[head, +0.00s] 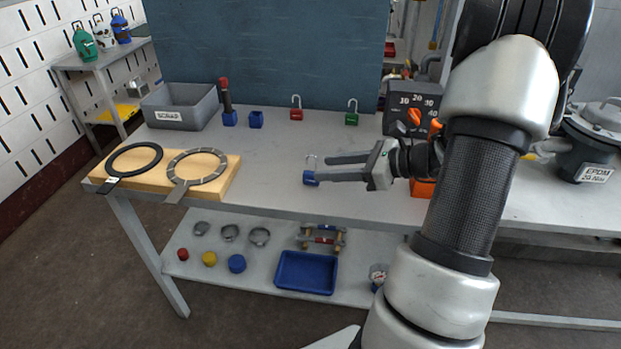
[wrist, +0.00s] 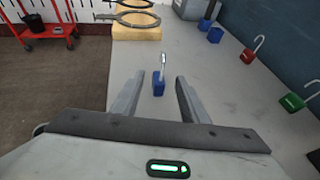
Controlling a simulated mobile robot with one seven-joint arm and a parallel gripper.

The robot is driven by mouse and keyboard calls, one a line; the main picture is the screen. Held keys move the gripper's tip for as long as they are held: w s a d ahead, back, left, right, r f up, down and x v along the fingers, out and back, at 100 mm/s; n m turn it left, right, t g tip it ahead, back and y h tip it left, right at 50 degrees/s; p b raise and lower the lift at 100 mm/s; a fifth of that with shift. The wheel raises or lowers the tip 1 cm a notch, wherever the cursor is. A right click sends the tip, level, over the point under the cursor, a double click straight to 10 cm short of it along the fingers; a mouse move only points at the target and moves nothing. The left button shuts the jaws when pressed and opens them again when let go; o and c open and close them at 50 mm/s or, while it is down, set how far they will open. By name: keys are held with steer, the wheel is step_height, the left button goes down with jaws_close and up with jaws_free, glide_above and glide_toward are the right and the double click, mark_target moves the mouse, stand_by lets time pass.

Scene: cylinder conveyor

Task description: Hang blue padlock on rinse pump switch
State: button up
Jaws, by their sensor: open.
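The blue padlock (head: 309,178) stands upright on the grey bench with its silver shackle up. It also shows in the wrist view (wrist: 158,88), between and slightly ahead of my fingers. My gripper (head: 327,168) is open and level, low over the bench, with its fingertips pointing left at the padlock. The fingers look apart from it on both sides. No rinse pump switch is clearly identifiable. A dark dial box (head: 398,121) with an orange knob and numbers stands behind my wrist, partly hidden by my arm.
A red padlock (head: 296,113) and a green padlock (head: 351,118) stand at the back of the bench. Blue blocks (head: 256,120), a grey scrap bin (head: 181,106) and a wooden board (head: 222,177) with two rings are left. The bench around the blue padlock is clear.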

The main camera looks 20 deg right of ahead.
mark_target(305, 172)
steer(key=b+x, duration=0.1)
steer(key=x, duration=0.3)
steer(key=shift+s+f, duration=0.15)
steer(key=shift+s, duration=0.05)
steer(key=shift+w+a, duration=0.25)
steer(key=shift+w, duration=0.05)
jaws_close()
